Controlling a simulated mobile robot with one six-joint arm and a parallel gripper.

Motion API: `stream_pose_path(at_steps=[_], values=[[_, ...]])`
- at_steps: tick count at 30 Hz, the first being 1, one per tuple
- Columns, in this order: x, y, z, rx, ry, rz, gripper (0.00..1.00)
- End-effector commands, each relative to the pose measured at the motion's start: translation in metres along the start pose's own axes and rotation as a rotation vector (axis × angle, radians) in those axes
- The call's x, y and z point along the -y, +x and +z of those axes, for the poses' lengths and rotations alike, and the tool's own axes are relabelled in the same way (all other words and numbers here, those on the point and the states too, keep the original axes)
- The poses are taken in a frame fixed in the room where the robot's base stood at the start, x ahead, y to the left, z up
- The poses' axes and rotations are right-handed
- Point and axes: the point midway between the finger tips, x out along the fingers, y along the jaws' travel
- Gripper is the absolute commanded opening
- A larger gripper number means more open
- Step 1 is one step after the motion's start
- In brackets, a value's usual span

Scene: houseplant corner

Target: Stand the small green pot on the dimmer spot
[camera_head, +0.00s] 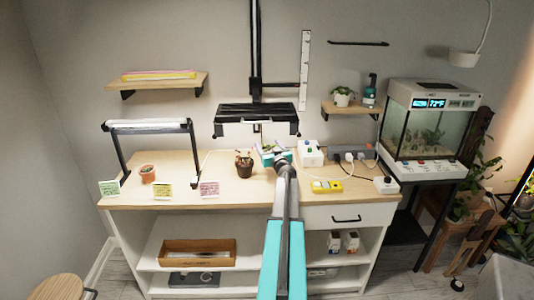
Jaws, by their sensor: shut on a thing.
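My gripper (272,152) is at the back middle of the bench, just right of a dark brown pot. It is shut on the small green pot (265,148), of which only a little green shows around the jaws; my wrist hides the rest. I cannot tell whether the pot touches the bench. A white light bar (147,124) on a black stand spans the bench's left part. A black lamp panel (257,112) hangs over the middle. Which spot is dimmer is not clear from this view.
On the bench (225,190) stand a terracotta pot (148,173), a dark brown pot (244,169) with a plant, and green, yellow and pink cards (209,190). Right are a white box (311,153), a power strip (351,154) and a yellow meter (327,186). Bare wood lies between the pots.

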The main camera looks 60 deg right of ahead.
Motion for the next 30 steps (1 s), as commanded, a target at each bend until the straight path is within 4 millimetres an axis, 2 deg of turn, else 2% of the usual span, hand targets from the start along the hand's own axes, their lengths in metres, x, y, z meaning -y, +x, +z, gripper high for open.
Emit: stream_pose_path(at_steps=[5,11,15,18,30], values=[[0.000,0.000,0.000,-0.001,0.000,0.000,0.32],[-0.003,0.011,0.000,-0.001,0.000,0.000,0.32],[-0.003,0.009,0.022,0.002,0.001,0.000,0.32],[-0.003,0.009,0.031,0.001,0.000,0.000,0.32],[-0.002,0.008,0.036,-0.001,0.000,-0.001,0.32]])
